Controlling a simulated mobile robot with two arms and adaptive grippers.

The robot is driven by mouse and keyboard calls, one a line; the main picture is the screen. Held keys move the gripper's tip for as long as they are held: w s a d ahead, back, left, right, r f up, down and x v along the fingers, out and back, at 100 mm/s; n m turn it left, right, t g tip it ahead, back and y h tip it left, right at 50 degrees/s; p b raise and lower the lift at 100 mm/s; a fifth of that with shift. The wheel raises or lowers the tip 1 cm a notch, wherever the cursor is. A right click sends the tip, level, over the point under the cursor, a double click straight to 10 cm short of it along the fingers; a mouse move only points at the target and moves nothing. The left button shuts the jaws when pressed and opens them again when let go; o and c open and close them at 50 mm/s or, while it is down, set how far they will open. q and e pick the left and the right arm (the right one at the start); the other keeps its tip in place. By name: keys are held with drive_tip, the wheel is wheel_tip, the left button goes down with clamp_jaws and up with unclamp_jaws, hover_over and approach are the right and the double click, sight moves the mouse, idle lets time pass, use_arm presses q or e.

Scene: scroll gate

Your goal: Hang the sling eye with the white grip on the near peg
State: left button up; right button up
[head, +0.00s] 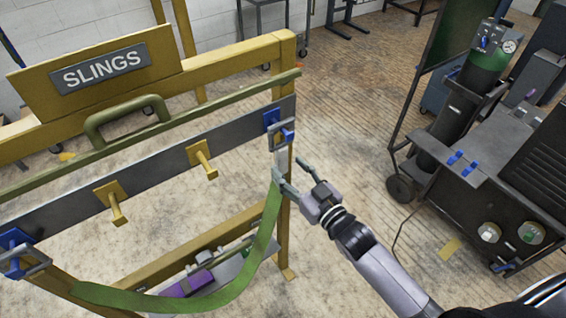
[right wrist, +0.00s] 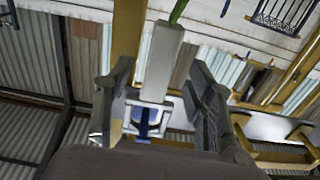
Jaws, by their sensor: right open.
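The green sling (head: 250,262) hangs in a loop below the rack. Its right end rises to a white grip (head: 282,160), with a grey square eye (head: 284,136) above it around a blue hook (head: 272,118). In the right wrist view the pale grip (right wrist: 163,62) and the eye around the blue hook show between the fingers. My right gripper (head: 294,172) is open, its fingers on either side of the grip's lower part; contact cannot be told. Two yellow pegs stick out of the grey plate, the lower-left peg (head: 117,208) and the upper-right peg (head: 204,163), both bare. My left gripper is out of view.
Another grey eye (head: 33,267) sits at a blue hook at the rack's left end. A green bar with a handle (head: 128,118) runs above the pegs, under the SLINGS sign (head: 101,69). A lower shelf holds a purple item (head: 188,284).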

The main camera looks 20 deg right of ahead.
sight(284, 159)
drive_tip(key=shift+x, duration=1.75)
clamp_jaws()
idle(0.5)
drive_tip(key=shift+r, duration=0.2)
drive_tip(key=shift+r+p, duration=0.7)
drive_tip(key=shift+p, duration=0.15)
drive_tip(key=shift+s, duration=0.1)
drive_tip(key=p+v, duration=0.2)
drive_tip(key=v, duration=0.4)
drive_tip(key=shift+s+d+p, duration=0.15)
drive_tip(key=shift+s+p, duration=0.2)
drive_tip(key=shift+s, duration=0.05)
idle(0.4)
